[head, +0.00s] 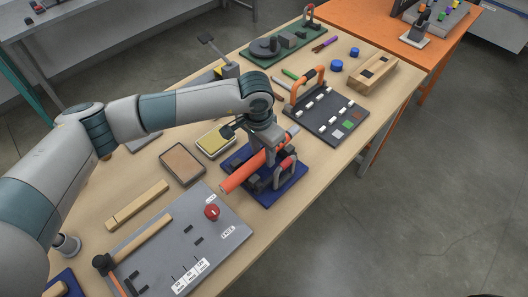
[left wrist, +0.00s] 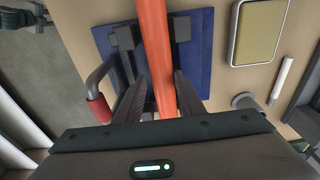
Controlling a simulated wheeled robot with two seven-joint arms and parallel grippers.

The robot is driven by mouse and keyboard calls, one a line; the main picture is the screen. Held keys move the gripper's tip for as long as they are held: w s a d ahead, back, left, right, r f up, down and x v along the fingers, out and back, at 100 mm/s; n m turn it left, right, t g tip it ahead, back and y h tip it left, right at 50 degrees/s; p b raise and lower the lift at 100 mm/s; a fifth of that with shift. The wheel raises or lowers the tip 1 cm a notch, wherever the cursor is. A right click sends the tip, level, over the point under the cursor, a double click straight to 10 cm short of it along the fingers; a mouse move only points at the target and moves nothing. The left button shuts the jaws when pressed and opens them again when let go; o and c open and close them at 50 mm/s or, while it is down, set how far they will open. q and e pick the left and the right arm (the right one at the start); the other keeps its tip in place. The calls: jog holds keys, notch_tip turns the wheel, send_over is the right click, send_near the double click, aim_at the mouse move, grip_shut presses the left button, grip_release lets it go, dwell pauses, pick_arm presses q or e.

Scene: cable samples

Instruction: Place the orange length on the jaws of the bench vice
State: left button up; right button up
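The orange length (head: 243,172) is a thick orange rod with a grey far end. It lies slanted over the bench vice, which has a blue base (head: 290,188) and a red-gripped handle (head: 285,166). In the left wrist view the orange length (left wrist: 155,45) runs over the dark vice jaws on the blue base (left wrist: 193,50). My left gripper (head: 266,152) is above the vice. In its wrist view the fingers (left wrist: 162,85) are close on both sides of the rod and look shut on it. Whether the rod touches the jaws is unclear. My right gripper is not in view.
A grey board with a red knob (head: 212,212) lies in front. A brown tray (head: 183,165) and yellow-topped tray (head: 214,141) are left of the vice. A dark board with an orange arch (head: 325,115) stands behind. The table's right edge is close to the vice.

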aim_at(259, 156)
pick_arm(q)
jog(key=shift+w+a+r, duration=0.2)
jog(key=shift+w+r, duration=0.1)
jog(key=shift+w, duration=0.05)
jog(key=shift+r+p, duration=0.3)
jog(key=shift+p, duration=0.25)
jog(key=shift+a+r+p, duration=0.15)
jog(key=shift+r+p, duration=0.15)
jog(key=shift+p, duration=0.4)
notch_tip(259, 156, up, 11)
jog(key=s+b, duration=0.1)
jog(key=b, duration=0.4)
jog(key=shift+s+a+r, duration=0.15)
jog(key=shift+r, duration=0.05)
